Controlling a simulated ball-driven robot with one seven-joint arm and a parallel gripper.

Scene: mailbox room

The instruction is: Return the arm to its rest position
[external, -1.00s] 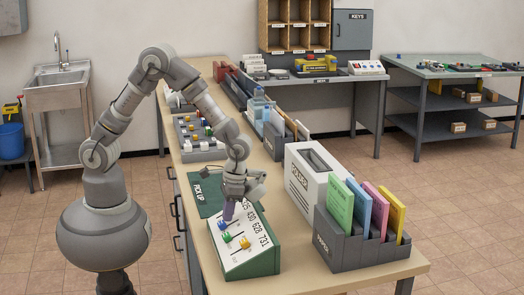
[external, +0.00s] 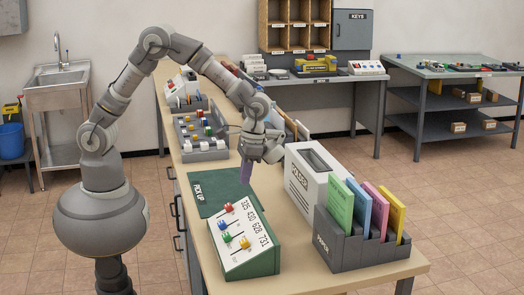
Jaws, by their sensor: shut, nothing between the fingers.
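My arm reaches over the long wooden-topped counter (external: 305,280). My gripper (external: 246,176) points down above the green pick-up mat (external: 214,193), and its fingers are shut with nothing between them. It is clear of the slanted slider panel (external: 262,248), which has red, blue, green and yellow knobs and printed numbers. The upper arm is raised and bent at the elbow. My wrist hides part of the counter behind it.
A white folder box (external: 301,185) stands just right of my gripper. A grey paper rack (external: 345,248) with coloured sheets is farther right. A tray of coloured and white blocks (external: 197,152) sits behind on the left. A sink (external: 61,95) is against the wall.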

